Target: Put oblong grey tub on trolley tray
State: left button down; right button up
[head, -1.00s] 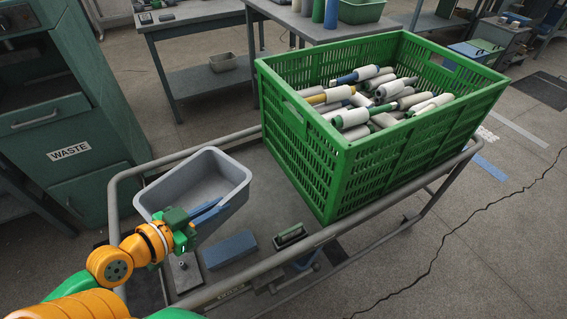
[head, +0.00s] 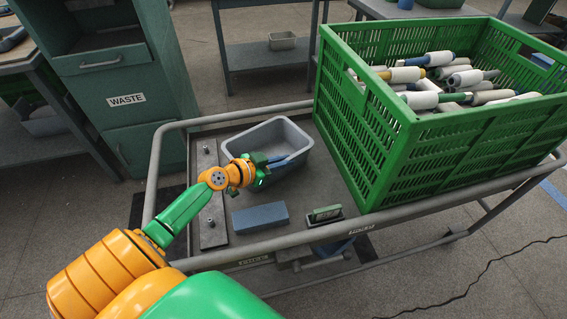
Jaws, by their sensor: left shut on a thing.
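The oblong grey tub (head: 262,138) is at the left part of the trolley tray (head: 325,190), level and apparently empty. It looks low over or on the tray; I cannot tell whether its base touches. My left gripper (head: 280,163) is shut on the tub's near wall, with its blue fingers at the right of that wall. The tub's near side is partly hidden by the gripper. My right gripper is not in view.
A large green crate (head: 397,150) of bobbins fills the tray's right part. A blue block (head: 260,217) and a small green-and-grey item (head: 325,214) lie near the front rail. A metal plate with knobs (head: 209,205) lies at the left. A waste cabinet (head: 125,125) stands behind left.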

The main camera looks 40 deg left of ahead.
pick_arm(q)
jog(key=c, duration=1.4)
grip_release()
jog(key=o, duration=0.4)
jog(key=shift+r, duration=0.15)
jog(key=v, duration=1.2)
